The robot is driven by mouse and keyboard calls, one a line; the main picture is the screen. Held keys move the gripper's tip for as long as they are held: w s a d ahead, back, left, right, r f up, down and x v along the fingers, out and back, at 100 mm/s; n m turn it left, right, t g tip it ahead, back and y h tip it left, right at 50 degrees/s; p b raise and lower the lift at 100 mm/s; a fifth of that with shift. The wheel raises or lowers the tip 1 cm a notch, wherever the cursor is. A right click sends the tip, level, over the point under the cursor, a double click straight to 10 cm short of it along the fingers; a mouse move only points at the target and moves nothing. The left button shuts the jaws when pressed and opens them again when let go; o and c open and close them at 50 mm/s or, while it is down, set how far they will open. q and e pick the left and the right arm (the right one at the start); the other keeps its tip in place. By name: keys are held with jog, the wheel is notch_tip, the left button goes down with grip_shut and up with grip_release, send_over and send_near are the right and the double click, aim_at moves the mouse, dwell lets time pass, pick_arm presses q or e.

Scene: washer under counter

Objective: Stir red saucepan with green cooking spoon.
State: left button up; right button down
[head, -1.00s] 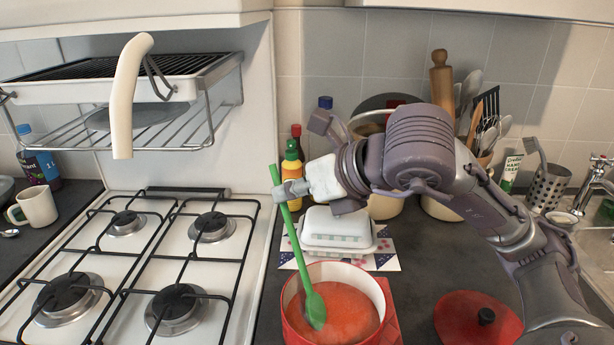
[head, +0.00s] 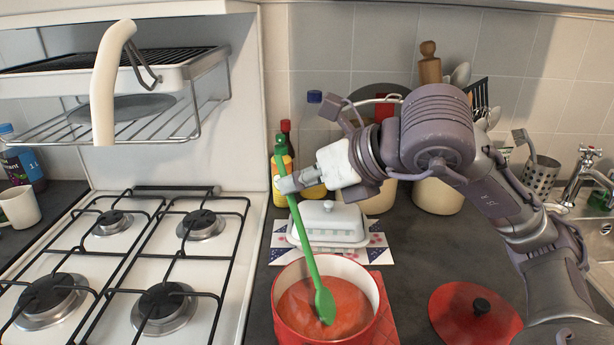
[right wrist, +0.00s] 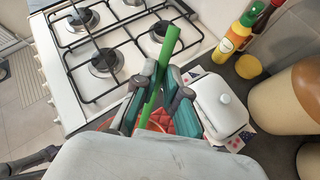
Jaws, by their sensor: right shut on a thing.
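The red saucepan (head: 282,312) stands on the counter right of the hob, on a red mat, with orange-red contents inside. The green cooking spoon (head: 307,245) leans over the pan with its bowl end at the contents. My right gripper (head: 281,183) is shut on the spoon's upper handle, above and behind the pan. In the right wrist view the green handle (right wrist: 167,48) runs between the gripper's two fingers (right wrist: 152,88). There the pan is mostly hidden below the gripper. My left gripper is not in view.
A white butter dish (head: 330,222) stands behind the pan, with bottles (head: 286,150) behind it. A red lid (head: 476,314) lies on the counter to the right. The gas hob (head: 120,260) is on the left, under a rack (head: 150,125). The dark counter between pan and lid is narrow.

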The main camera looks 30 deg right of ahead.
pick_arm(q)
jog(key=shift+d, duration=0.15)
pick_arm(e)
jog(key=shift+w+r+p, duration=0.5)
jog(key=shift+r+p, duration=0.3)
pick_arm(q)
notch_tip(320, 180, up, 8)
jog(key=p, duration=0.6)
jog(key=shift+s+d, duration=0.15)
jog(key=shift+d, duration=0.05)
pick_arm(e)
jog(key=w+r, duration=0.5)
jog(key=r, duration=0.1)
jog(key=shift+d+r, duration=0.1)
jog(key=shift+r, duration=0.15)
pick_arm(q)
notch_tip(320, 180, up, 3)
jog(key=p, duration=0.3)
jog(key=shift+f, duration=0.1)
pick_arm(e)
notch_tip(320, 180, up, 4)
jog(key=shift+f, duration=0.1)
